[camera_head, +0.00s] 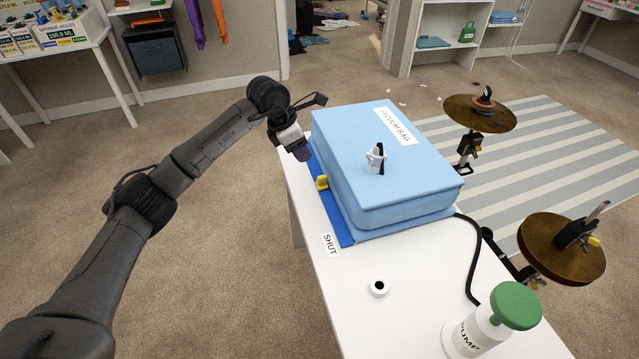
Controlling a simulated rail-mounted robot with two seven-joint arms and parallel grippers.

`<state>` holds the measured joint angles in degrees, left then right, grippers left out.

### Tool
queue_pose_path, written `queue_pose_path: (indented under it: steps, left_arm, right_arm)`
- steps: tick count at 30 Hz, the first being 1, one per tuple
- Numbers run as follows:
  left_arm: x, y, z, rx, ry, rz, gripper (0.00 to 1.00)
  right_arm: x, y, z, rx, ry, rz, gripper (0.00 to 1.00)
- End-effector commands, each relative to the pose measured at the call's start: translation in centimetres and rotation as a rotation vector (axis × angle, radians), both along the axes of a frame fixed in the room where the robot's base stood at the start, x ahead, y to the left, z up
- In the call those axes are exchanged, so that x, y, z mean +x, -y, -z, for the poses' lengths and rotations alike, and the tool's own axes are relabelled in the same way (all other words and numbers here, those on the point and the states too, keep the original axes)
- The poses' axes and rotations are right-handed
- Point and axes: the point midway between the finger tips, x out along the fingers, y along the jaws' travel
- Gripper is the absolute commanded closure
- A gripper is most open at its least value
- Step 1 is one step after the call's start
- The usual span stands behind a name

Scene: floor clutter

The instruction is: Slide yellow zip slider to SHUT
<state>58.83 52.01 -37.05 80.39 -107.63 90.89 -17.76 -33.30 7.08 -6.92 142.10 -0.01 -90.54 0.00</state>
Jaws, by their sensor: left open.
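The yellow zip slider (322,182) sits on the dark blue zip strip (335,212) along the left side of the light blue vacuum bag (350,150). The bag lies on a white table. A white SHUT label (331,245) is on the table at the near end of the strip. The slider is partway along the strip, apart from the label. My left gripper (302,152) is open, above the far left edge of the bag, beyond the slider. It appears apart from the slider and holds nothing visible. My right gripper is not in view.
A white valve stands on the bag top. Brass discs on stands (562,248) are at the right. Carpet left of the table is clear.

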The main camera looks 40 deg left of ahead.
Motion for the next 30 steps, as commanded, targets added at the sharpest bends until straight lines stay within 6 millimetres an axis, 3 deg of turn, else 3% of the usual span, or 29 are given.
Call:
queue_pose_path:
  steps: [15, 21, 30]
  left_arm:
    - [2.9, 2.1, 8.8, -0.004, 0.0, 0.002, 0.57]
    - [3.6, 2.6, 10.8, -0.004, 0.0, 0.002, 0.57]
    - [4.1, 2.8, 11.8, -0.003, 0.002, 0.002, 0.57]
  right_arm:
    - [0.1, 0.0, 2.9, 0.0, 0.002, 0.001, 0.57]
    - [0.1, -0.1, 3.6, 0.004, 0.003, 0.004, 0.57]
    - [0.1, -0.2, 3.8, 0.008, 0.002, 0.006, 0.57]
